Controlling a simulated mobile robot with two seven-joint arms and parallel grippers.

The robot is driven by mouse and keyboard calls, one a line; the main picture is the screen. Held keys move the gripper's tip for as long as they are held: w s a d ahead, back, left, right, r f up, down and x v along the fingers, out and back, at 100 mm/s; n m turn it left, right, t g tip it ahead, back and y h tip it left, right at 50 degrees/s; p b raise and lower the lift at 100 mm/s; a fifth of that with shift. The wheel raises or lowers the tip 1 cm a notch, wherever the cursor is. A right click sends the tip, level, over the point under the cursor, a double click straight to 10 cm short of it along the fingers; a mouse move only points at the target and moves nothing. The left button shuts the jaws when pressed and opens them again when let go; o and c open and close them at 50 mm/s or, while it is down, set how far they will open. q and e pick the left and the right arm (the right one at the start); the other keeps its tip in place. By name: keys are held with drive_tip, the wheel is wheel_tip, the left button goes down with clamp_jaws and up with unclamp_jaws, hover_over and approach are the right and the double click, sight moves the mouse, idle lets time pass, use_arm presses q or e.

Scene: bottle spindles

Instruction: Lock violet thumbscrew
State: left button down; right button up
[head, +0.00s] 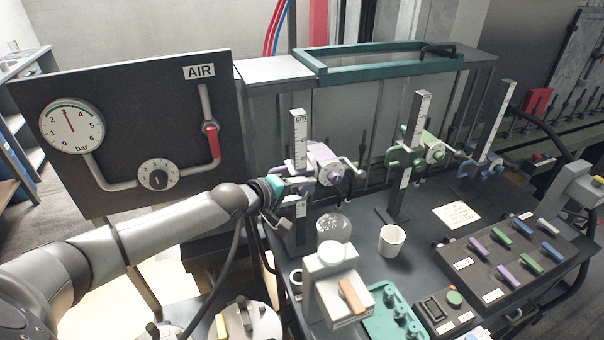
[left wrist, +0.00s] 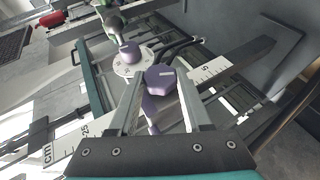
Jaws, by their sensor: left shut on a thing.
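The violet thumbscrew (left wrist: 160,79) sits between the fingertips of my left gripper (left wrist: 161,88) in the left wrist view, beside a white scale bar (left wrist: 209,69). The gripper is shut on it. In the head view my left gripper (head: 283,188) is at the post of the violet spindle (head: 324,157), below its cm scale (head: 298,137). There the gripper hides the thumbscrew. A second violet knob (left wrist: 130,50) on a pale disc shows just beyond in the wrist view. My right gripper is not in view.
Green (head: 417,151) and blue (head: 482,167) spindles stand to the right. A glass flask (head: 333,228) and a white cup (head: 392,240) stand near the violet post. A panel with coloured handles (head: 515,257) is at the right front; an AIR board (head: 140,115) is left.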

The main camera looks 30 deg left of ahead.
use_arm(q)
drive_tip(key=g+y+p, duration=0.1)
drive_tip(key=p, duration=0.2)
drive_tip(key=m+g+y+p, duration=0.1)
drive_tip(key=g+p, duration=0.1)
drive_tip(key=p, duration=0.2)
drive_tip(key=r+g+y+p, duration=0.1)
drive_tip(key=p, duration=0.2)
drive_tip(key=shift+w+d, duration=0.25)
drive_tip(key=shift+m+g+y+p, duration=0.3)
drive_tip(key=shift+g+p, duration=0.1)
drive_tip(key=shift+g, duration=0.2)
drive_tip(key=shift+w+d+g+y, duration=0.15)
drive_tip(key=shift+g+y, duration=0.35)
drive_tip(key=shift+g, duration=0.1)
drive_tip(key=shift+w+m+g+y, duration=0.1)
drive_tip(key=shift+m+g+y, duration=0.4)
drive_tip(key=shift+g+y, duration=0.85)
drive_tip(key=shift+f+g, duration=0.1)
drive_tip(key=shift+g, duration=0.15)
drive_tip(key=shift+c, duration=1.8)
unclamp_jaws()
